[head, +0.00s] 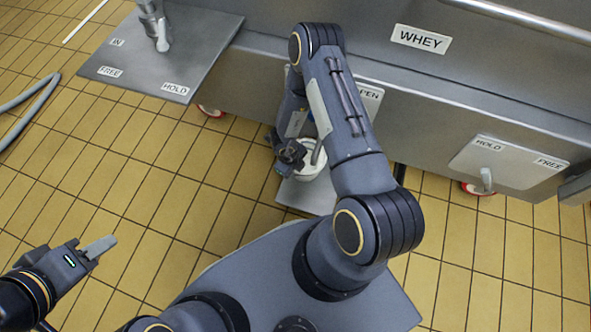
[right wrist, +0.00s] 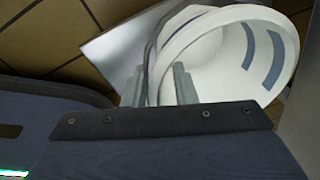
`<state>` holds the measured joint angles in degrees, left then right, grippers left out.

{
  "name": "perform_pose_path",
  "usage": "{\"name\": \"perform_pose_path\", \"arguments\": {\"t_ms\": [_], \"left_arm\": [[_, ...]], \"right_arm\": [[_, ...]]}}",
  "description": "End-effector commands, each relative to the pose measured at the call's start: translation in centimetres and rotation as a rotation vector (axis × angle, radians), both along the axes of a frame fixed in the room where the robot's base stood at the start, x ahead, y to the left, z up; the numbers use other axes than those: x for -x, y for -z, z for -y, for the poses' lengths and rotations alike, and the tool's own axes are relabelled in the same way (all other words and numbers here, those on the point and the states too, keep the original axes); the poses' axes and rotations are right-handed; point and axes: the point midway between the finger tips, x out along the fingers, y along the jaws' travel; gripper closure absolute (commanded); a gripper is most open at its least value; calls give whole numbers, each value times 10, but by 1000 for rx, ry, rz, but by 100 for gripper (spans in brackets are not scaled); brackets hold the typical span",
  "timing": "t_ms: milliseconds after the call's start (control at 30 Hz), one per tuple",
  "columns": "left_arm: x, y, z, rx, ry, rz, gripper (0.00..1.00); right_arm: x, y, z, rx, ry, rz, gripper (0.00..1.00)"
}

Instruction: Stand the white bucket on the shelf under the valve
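The white bucket (head: 309,168) is at or just over the grey shelf (head: 303,196) in front of the vat, partly hidden by my right arm. In the right wrist view the bucket (right wrist: 222,62) shows its open mouth and blue-grey bands inside. My right gripper (right wrist: 160,88) has its fingers apart astride the bucket's near wall, one outside and one inside, with a gap between them. The valve is hidden behind my right arm; only part of an OPEN label (head: 371,92) shows. My left gripper (head: 101,247) is far from the bucket, over the floor, seen edge-on.
The steel vat with a WHEY label (head: 421,39) runs along the back. A HOLD/FREE plate with a small lever (head: 487,179) is at right, another plate with a tap (head: 158,35) at left. A grey hose (head: 30,98) lies at far left. The tiled floor between is clear.

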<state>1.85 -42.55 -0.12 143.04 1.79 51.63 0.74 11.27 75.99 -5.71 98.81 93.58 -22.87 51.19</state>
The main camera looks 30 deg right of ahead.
Motion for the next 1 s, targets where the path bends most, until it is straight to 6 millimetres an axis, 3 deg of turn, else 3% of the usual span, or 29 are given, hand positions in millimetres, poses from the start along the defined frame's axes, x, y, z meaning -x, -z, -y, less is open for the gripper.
{"name": "perform_pose_path", "arguments": {"t_ms": [33,300,567,667,767,900,1000], "left_arm": [[0,-10,0,0,0,0,64],[0,-34,0,0,0,0,64],[0,-43,0,0,0,0,64],[0,-44,0,0,0,0,64],[0,-43,0,0,0,0,64],[0,-43,0,0,0,0,64],[0,-43,0,0,0,0,64]], "right_arm": [[-1,-17,-2,0,1,2,75],[-4,-74,-10,1,0,3,75],[-6,-101,-14,-1,-4,6,75],[-22,-119,-13,-21,-53,60,75],[-57,-161,-13,-64,-189,190,75],[-101,-260,-21,-118,-523,441,75],[-108,-334,-32,-121,-799,598,75]]}}
